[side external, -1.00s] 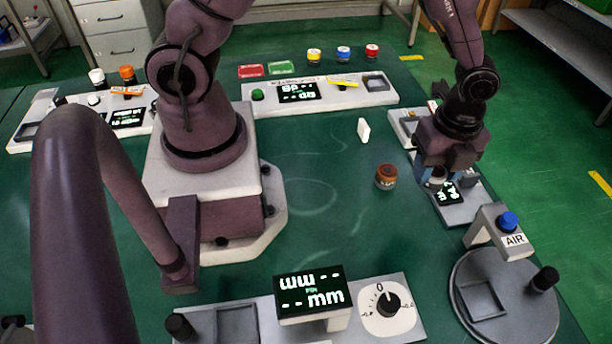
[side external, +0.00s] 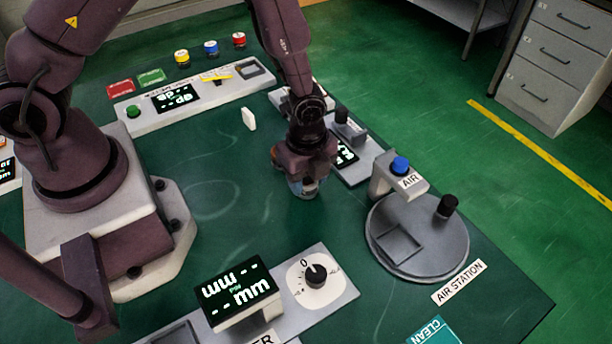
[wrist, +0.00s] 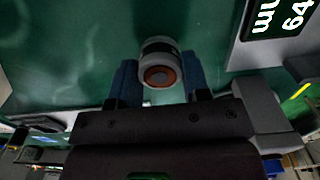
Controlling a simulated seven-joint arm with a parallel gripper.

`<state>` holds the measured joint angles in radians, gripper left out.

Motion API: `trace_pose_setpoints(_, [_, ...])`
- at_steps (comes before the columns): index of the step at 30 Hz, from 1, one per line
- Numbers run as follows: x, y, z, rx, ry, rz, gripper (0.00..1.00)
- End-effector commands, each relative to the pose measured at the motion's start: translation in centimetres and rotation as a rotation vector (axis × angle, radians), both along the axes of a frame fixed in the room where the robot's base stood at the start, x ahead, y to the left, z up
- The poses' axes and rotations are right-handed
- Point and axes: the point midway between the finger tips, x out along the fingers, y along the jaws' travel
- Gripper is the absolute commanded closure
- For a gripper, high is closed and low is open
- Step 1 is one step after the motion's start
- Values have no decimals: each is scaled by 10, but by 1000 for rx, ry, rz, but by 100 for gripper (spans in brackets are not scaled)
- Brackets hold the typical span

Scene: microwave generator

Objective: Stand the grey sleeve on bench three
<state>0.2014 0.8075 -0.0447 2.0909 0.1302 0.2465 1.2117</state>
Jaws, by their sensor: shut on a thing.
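My gripper (side external: 303,186) is low over the green table, left of the small right-hand station. In the wrist view my blue fingertips (wrist: 156,85) are shut on a short round grey sleeve (wrist: 158,47) with a dark band. A red-brown disc shows inside its near ring; I cannot tell whether it is in the sleeve or beyond it. In the side view the fingers mostly hide the sleeve, and contact with the table is unclear. No bench number is legible, so I cannot tell which is bench three.
The right-hand station (side external: 352,160) has a lit display and dark knob. The air station (side external: 418,262) with its blue button stands front right. A gauge unit (side external: 318,283) stands in front, a long station (side external: 205,97) behind. A small white block (side external: 249,119) stands on the table.

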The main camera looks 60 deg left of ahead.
Motion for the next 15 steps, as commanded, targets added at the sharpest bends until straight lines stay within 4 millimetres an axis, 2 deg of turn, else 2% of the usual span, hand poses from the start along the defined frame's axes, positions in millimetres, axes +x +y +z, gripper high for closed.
trace_pose_setpoints(12, [0, 0, -7, 0, -1, -1, 81])
trace_pose_setpoints(13, [1, 0, -7, 0, -1, -1, 52])
trace_pose_setpoints(15, [1, 0, -7, 0, -2, -1, 36])
